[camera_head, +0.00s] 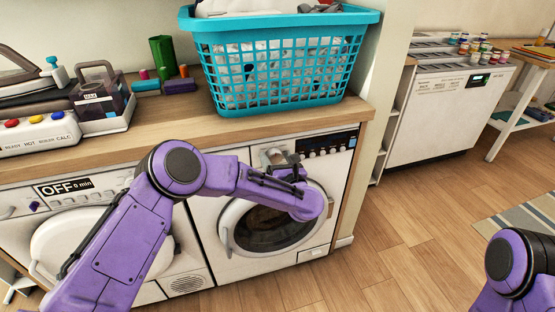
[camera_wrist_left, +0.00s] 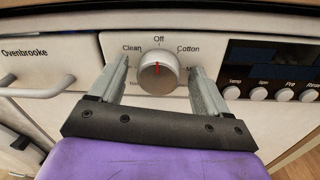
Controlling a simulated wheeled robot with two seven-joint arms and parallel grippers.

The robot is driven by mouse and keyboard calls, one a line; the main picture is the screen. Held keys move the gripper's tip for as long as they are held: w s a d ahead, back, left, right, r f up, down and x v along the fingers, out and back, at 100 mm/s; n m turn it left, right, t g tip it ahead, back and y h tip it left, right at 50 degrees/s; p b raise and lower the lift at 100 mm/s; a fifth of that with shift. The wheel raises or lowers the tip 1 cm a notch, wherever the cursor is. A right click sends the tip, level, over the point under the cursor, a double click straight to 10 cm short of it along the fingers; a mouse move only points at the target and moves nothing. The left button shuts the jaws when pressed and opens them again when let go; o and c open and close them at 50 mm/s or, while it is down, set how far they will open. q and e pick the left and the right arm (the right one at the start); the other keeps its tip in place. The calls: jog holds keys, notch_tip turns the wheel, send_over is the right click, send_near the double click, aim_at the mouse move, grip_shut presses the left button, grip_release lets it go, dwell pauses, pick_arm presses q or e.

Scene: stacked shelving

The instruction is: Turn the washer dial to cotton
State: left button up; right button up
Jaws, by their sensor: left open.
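The washer (camera_head: 338,170) stands under the wooden counter, its round door partly behind my left arm. Its silver dial (camera_wrist_left: 158,73) shows in the left wrist view with a red mark pointing up, near the Off label (camera_wrist_left: 159,39). The Clean label (camera_wrist_left: 132,48) is to the left of Off and the Cotton label (camera_wrist_left: 188,49) to the right. My left gripper (camera_wrist_left: 158,80) is open, with one finger on each side of the dial. A gap shows between each finger and the dial. In the head view the left gripper (camera_head: 277,167) is at the washer's front panel, partly hidden by its arm.
A teal laundry basket (camera_head: 285,70) stands on the counter above. A dryer (camera_head: 60,215) with an OFF display is to the left. The washer's display and small buttons (camera_wrist_left: 258,94) lie right of the dial, a drawer handle (camera_wrist_left: 30,88) left. Open wooden floor (camera_head: 400,240) lies right.

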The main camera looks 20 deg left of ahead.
pick_arm(q)
jog(key=c, duration=1)
jog(key=shift+c, duration=0.2)
jog(key=shift+m, duration=0.3)
jog(key=m+b, duration=0.1)
jog(key=m, duration=0.2)
jog(key=shift+d, duration=0.1)
jog(key=m, duration=0.5)
jog(key=shift+f+t+b, duration=0.15)
jog(key=shift+t+b, duration=0.15)
jog(key=shift+m, duration=0.3)
jog(key=o, duration=1)
jog(key=shift+o, duration=0.2)
